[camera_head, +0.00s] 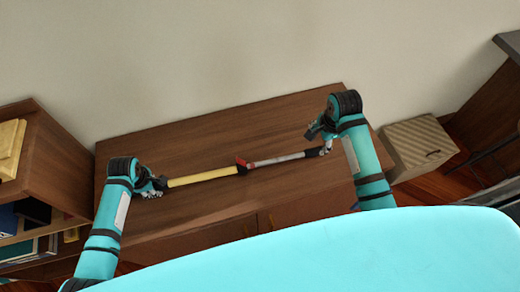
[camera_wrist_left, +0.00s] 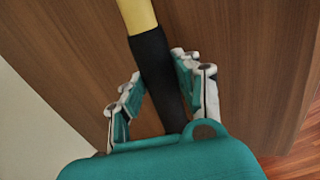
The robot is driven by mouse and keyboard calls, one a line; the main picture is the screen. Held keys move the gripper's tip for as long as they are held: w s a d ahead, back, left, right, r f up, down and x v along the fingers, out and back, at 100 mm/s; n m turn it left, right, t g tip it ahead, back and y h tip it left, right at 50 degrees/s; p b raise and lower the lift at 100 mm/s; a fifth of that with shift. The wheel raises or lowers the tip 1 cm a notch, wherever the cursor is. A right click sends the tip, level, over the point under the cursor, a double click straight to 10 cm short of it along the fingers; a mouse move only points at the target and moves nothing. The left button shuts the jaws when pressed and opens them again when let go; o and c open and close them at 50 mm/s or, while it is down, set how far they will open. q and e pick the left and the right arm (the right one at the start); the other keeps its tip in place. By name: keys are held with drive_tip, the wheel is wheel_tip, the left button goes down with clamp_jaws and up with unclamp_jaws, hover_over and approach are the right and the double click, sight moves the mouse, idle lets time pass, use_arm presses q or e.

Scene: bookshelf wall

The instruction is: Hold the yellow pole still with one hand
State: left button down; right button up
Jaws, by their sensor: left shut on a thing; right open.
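The yellow pole (camera_head: 203,177) is held nearly level, above or on the brown cabinet top. It has a black grip at its left end, a red-and-black joint (camera_head: 242,164) and a thin grey section (camera_head: 280,159) to the right. My left gripper (camera_head: 160,185) is shut on the black grip. In the left wrist view the grip (camera_wrist_left: 158,75) lies between the fingers of my left gripper (camera_wrist_left: 155,90), with the yellow part (camera_wrist_left: 138,14) beyond. My right gripper (camera_head: 323,149) is open at the far right end of the grey section; whether it touches cannot be told.
The brown wooden cabinet top (camera_head: 230,125) is otherwise clear. A bookshelf (camera_head: 50,160) with books stands at the left. A striped box (camera_head: 420,148) stands at the right on the wooden floor. A pale wall is behind.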

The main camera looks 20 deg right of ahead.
use_arm(q)
drive_tip(key=shift+d, duration=0.1)
idle(0.3)
drive_tip(key=c, duration=0.9)
unclamp_jaws()
drive_tip(key=shift+o, duration=0.2)
drive_tip(key=shift+r, duration=0.15)
